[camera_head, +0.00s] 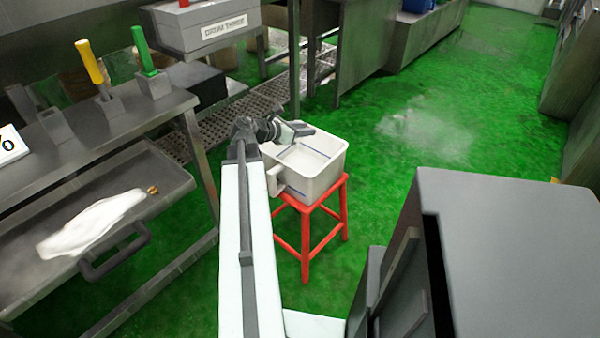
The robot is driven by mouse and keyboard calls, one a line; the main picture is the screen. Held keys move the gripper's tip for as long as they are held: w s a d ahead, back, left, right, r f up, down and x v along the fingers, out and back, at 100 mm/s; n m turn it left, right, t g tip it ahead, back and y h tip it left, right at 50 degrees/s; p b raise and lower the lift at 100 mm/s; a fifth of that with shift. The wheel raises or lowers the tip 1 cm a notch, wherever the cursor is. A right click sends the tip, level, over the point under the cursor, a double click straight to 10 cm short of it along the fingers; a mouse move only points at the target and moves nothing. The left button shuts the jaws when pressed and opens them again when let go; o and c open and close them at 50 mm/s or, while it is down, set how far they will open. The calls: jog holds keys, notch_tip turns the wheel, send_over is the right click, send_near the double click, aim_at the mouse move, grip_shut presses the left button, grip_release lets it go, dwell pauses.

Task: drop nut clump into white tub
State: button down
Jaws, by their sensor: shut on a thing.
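The white tub (318,182) is an open, cream-white box with a handle on its near left side, standing upright on a red stool. My gripper (306,130) is at the end of my outstretched arm, above the tub's far left part. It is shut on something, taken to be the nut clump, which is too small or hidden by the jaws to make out.
The red stool (343,208) stands on wet green floor, with free floor to its right. A steel bench (75,150) with a tray (165,205) is at the left, holding yellow- and green-handled tools. A grey box labelled "DRUM THREE" (205,22) is behind.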

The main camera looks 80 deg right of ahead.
notch_tip(320, 180, down, 6)
jog(key=b, duration=0.5)
jog(key=shift+r, duration=0.1)
jog(key=shift+r, duration=0.1)
jog(key=c, duration=1)
grip_release()
jog(key=shift+o, duration=0.2)
jog(key=p+v, duration=0.2)
jog(key=v, duration=0.6)
jog(key=shift+p, duration=0.4)
